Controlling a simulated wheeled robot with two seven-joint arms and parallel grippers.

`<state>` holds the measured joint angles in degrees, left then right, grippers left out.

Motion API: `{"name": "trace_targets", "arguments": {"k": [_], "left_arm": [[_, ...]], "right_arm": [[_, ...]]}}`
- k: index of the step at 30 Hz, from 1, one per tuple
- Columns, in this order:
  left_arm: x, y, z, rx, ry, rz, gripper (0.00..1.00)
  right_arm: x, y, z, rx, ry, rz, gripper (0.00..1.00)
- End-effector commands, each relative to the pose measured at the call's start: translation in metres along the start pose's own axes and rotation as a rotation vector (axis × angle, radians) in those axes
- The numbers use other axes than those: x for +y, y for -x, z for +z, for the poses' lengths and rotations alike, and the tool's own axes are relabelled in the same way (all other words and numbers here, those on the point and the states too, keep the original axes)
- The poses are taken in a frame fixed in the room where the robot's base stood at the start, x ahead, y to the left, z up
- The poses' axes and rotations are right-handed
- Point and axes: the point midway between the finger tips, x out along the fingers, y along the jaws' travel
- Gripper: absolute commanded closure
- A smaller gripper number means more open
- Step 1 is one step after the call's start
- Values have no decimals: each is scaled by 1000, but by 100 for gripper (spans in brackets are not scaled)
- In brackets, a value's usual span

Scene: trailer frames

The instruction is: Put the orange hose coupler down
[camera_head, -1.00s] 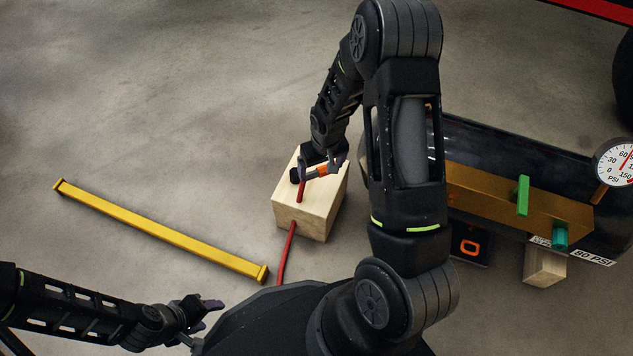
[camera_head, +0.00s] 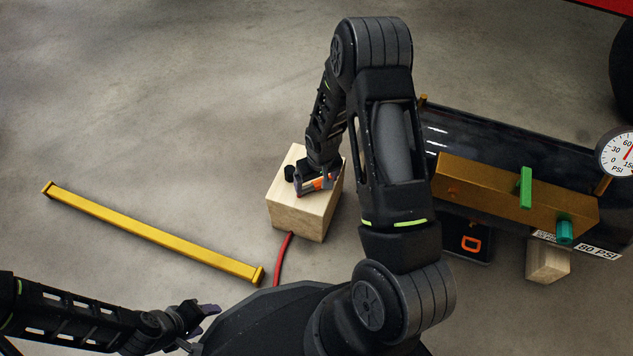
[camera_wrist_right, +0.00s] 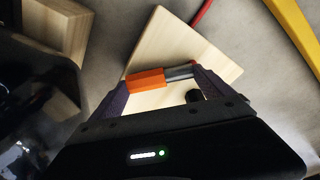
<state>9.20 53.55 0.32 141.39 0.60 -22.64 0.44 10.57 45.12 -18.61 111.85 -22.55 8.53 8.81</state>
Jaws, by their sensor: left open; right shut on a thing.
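The orange hose coupler (camera_head: 318,184) is over the top of a pale wooden block (camera_head: 298,217). In the right wrist view the orange coupler (camera_wrist_right: 146,79) has a grey metal end and spans between the two fingers. My right gripper (camera_wrist_right: 163,82) is shut on it, close above the block top (camera_wrist_right: 160,45); I cannot tell whether the coupler touches the wood. In the head view my right gripper (camera_head: 317,181) partly hides the coupler. My left gripper (camera_head: 207,315) is open and empty at lower left, away from the block.
A short black cylinder (camera_head: 289,173) stands on the block. A yellow bar (camera_head: 150,232) lies at left.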

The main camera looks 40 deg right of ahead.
Motion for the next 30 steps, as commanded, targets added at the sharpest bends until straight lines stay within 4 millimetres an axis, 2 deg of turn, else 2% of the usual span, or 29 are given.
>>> {"name": "trace_targets", "arguments": {"k": [9,10,13,23,26,30], "left_arm": [[-1,-3,0,2,0,0,46],[0,-2,0,2,0,0,46],[0,-2,0,2,0,0,46],[1,2,0,1,0,0,46],[2,7,0,-1,-1,0,46],[6,19,1,-6,-1,0,46]], "right_arm": [[0,-3,0,1,0,0,52],[0,-2,0,1,0,0,8],[0,-2,0,0,0,0,0],[0,3,-1,1,0,0,0],[0,12,-1,2,0,0,0],[0,36,-2,2,0,1,0]]}}
